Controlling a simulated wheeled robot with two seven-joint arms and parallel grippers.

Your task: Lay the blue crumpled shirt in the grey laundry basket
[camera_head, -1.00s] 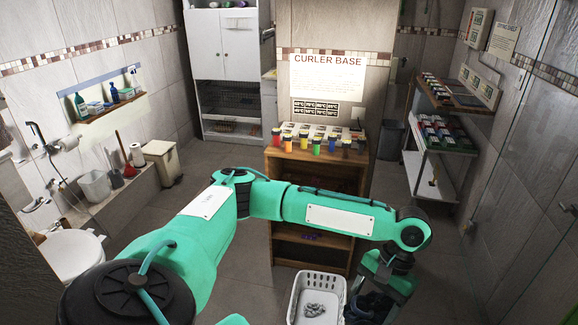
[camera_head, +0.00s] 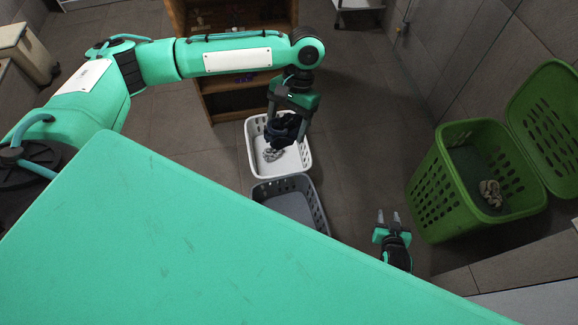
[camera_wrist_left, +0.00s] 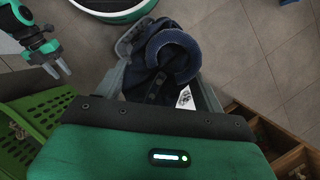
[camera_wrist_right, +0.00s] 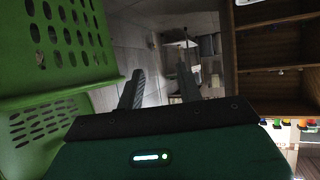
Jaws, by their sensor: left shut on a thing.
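The blue crumpled shirt (camera_head: 281,130) is dark navy and hangs bunched in my left gripper (camera_head: 288,118). It hangs over the white basket; whether it touches that basket cannot be told. In the left wrist view the shirt (camera_wrist_left: 172,58) bulges between and beyond the fingers, with a curved blue edge on top. The grey laundry basket (camera_head: 317,206) stands just in front of the white one; my own green body hides its near part, and its visible inside looks empty. My right gripper (camera_head: 388,216) is open and empty, to the right of the grey basket.
The white basket (camera_head: 306,157) holds a small pale grey crumpled cloth (camera_head: 272,154). A green basket (camera_head: 428,190) with its lid raised stands at the right, with a beige cloth (camera_head: 490,193) inside. A wooden shelf (camera_head: 225,100) is behind. Floor between the baskets is clear.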

